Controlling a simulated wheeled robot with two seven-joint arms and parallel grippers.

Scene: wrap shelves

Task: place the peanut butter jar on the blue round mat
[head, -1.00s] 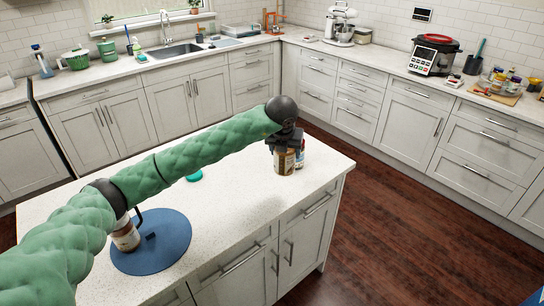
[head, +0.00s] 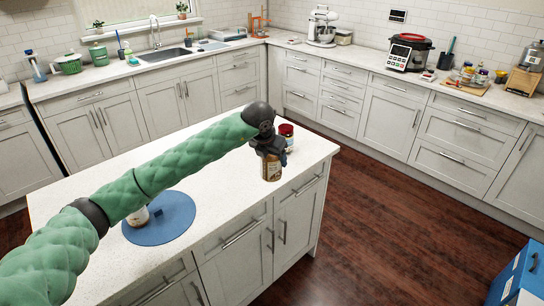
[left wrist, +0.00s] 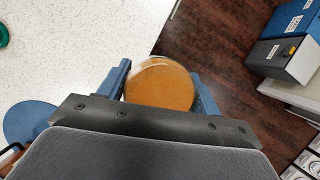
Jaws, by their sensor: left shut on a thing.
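The peanut butter jar (head: 271,168), tan-brown with a pale label, is held in my left gripper (head: 270,150) near the island's front edge. In the left wrist view its round orange-brown top (left wrist: 160,85) sits between the two blue fingers, which are shut on it. I cannot tell clearly how far its base is above the counter. The blue round mat (head: 175,228) lies left of it on the island, partly behind my arm; its edge also shows in the left wrist view (left wrist: 27,120). My right gripper is not in view.
A red-lidded jar (head: 287,131) stands just behind the held jar. The white island top (head: 218,188) between mat and held jar is clear. Blue boxes (head: 519,275) stand at lower right.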

